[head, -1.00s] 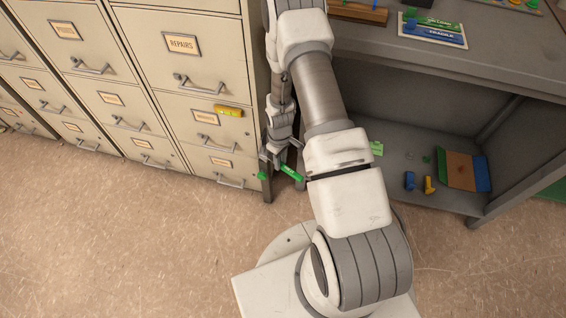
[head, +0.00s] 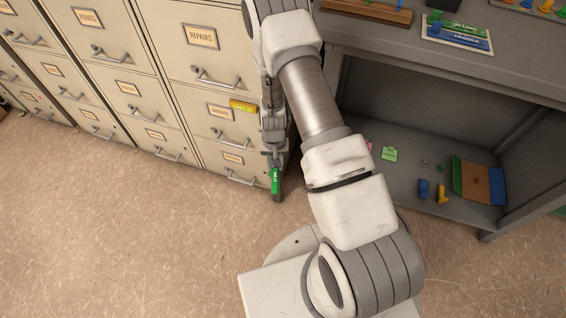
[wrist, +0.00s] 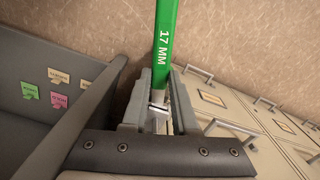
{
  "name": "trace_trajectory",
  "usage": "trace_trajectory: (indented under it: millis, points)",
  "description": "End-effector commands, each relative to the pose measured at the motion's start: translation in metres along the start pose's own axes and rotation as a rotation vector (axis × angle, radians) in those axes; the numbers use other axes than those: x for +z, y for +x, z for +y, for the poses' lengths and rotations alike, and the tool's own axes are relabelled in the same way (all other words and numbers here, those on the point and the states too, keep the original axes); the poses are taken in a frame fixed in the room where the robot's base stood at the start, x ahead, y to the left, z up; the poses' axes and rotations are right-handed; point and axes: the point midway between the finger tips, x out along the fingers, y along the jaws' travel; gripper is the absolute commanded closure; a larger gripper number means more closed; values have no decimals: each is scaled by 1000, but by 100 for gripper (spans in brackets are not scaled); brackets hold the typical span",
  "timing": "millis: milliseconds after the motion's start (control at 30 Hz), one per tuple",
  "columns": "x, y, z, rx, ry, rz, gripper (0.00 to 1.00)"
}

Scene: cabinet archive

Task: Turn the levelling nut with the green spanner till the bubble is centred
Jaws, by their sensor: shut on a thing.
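The green spanner (wrist: 165,48) is marked 17 MM and runs away from my gripper (wrist: 158,103) in the wrist view. My gripper is shut on it, with a pale metal piece showing between the fingers. In the head view the spanner (head: 275,180) hangs below my gripper (head: 273,155), beside the cabinet's lower right corner. A yellow level (head: 243,106) sits against the cabinet front; its bubble is too small to read. I cannot make out the levelling nut.
Filing cabinets (head: 165,118) with protruding handles stand on the left. On the right is a grey bench (head: 450,70) with an open lower shelf holding blue and yellow pieces and a coloured folder (head: 478,183). The speckled floor (head: 130,235) in front is clear.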

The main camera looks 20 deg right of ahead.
Motion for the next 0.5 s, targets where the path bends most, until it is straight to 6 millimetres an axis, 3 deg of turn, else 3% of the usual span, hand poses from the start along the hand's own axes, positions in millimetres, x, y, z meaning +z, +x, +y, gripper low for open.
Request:
trace_trajectory:
  millis: [100, 500]
  points:
    - [0, 0, -10, -1, 134, 1, 100]
    - [12, 0, -10, -1, 120, -1, 100]
